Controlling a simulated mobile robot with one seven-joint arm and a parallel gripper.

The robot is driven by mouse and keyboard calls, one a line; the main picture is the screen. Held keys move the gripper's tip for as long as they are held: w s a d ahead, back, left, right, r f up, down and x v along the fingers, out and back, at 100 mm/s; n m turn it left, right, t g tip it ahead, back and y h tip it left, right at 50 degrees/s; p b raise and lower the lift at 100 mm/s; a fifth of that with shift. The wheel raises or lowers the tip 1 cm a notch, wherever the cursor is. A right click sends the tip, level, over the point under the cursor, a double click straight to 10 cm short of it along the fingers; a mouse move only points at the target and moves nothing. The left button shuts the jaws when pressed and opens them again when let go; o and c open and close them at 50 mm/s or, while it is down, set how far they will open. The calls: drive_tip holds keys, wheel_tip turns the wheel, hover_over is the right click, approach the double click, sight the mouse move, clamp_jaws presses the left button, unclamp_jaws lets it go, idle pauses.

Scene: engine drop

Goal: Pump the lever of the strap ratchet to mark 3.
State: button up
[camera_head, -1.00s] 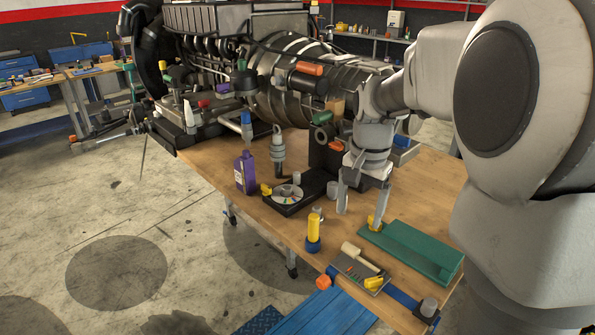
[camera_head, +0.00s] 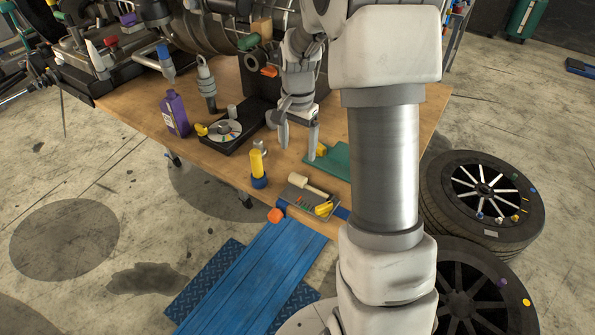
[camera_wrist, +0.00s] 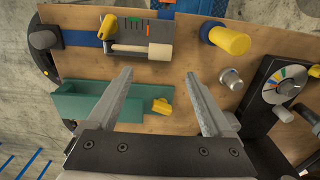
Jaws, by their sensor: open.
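The strap ratchet is a grey plate (camera_head: 296,198) on the wooden table's near edge, with a blue strap (camera_head: 342,212) running from it. Its cream bar (camera_head: 314,187) seems to be the lever grip. A yellow part (camera_head: 323,209) sits at one end of the plate. In the wrist view the ratchet plate (camera_wrist: 134,27), cream bar (camera_wrist: 143,51) and yellow part (camera_wrist: 108,28) lie beyond my fingertips. Coloured marks show on the plate, but I cannot read their numbers. My gripper (camera_head: 298,149) is open and empty above the table, apart from the ratchet; its fingers also show in the wrist view (camera_wrist: 159,75).
A green tray (camera_wrist: 85,108) and small yellow piece (camera_wrist: 162,106) lie near my fingers. A yellow-and-blue cylinder (camera_head: 257,165) stands beside the ratchet. A black dial unit (camera_head: 215,146), purple bottle (camera_head: 175,114) and engine (camera_head: 205,30) are farther off. Wheels (camera_head: 484,190) lie on the floor at right.

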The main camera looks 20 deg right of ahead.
sight(297, 176)
wheel_tip(297, 176, down, 10)
drive_tip(key=shift+r, duration=0.15)
drive_tip(key=shift+c, duration=0.3)
clamp_jaws()
idle(0.4)
